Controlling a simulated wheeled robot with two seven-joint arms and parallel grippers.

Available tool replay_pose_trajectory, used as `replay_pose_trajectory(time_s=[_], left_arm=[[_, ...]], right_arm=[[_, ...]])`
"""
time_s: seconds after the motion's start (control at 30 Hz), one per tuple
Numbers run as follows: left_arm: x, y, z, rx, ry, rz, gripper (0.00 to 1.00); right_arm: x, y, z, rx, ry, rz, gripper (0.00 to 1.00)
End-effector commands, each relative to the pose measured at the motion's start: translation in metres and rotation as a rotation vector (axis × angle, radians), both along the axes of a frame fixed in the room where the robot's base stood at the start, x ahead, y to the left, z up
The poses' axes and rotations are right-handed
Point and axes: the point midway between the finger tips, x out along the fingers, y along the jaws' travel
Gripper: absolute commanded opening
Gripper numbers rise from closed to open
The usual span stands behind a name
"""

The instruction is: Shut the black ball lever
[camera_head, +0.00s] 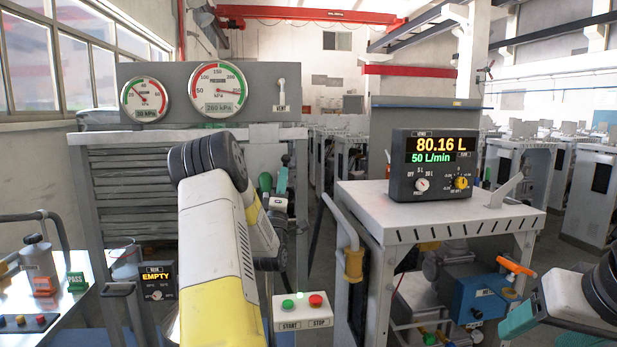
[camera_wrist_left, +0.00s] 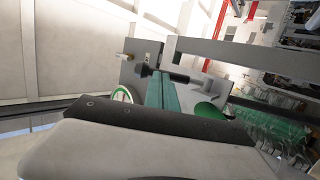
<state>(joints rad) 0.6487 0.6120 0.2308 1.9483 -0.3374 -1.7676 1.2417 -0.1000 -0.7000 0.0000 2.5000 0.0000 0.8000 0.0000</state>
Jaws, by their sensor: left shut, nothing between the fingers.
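My left gripper (camera_head: 281,182) shows beyond my forearm in the head view, in front of the grey cabinet, with its teal fingers pointing up. In the left wrist view its teal fingers (camera_wrist_left: 163,92) are together with nothing between them. What appears to be the black ball lever (camera_wrist_left: 146,70), a dark knob with a dark rod, shows just beyond the fingertips. I cannot tell whether they touch. In the head view I cannot make out this lever; my left arm covers much of that area.
A grey panel with two gauges (camera_head: 217,90) and a white vent lever (camera_head: 281,93) stands on the slatted cabinet (camera_head: 130,185). A start/stop box (camera_head: 302,311) is below my left gripper. A metal stand (camera_head: 440,215) carries a display box (camera_head: 433,165) at right.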

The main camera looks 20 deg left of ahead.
Motion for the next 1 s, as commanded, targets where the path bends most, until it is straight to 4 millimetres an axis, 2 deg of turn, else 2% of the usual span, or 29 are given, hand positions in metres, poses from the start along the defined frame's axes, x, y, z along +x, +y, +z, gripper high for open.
replay_pose_trajectory(time_s=[0.63, 1.0], left_arm=[[0.004, 0.001, 0.007, -0.012, 0.021, 0.001, 0.00], [0.012, 0.006, 0.028, -0.126, 0.208, 0.001, 0.00]], right_arm=[[0.000, 0.000, 0.000, 0.000, 0.000, 0.000, 0.62], [0.000, 0.000, 0.000, 0.000, 0.000, 0.000, 0.62]])
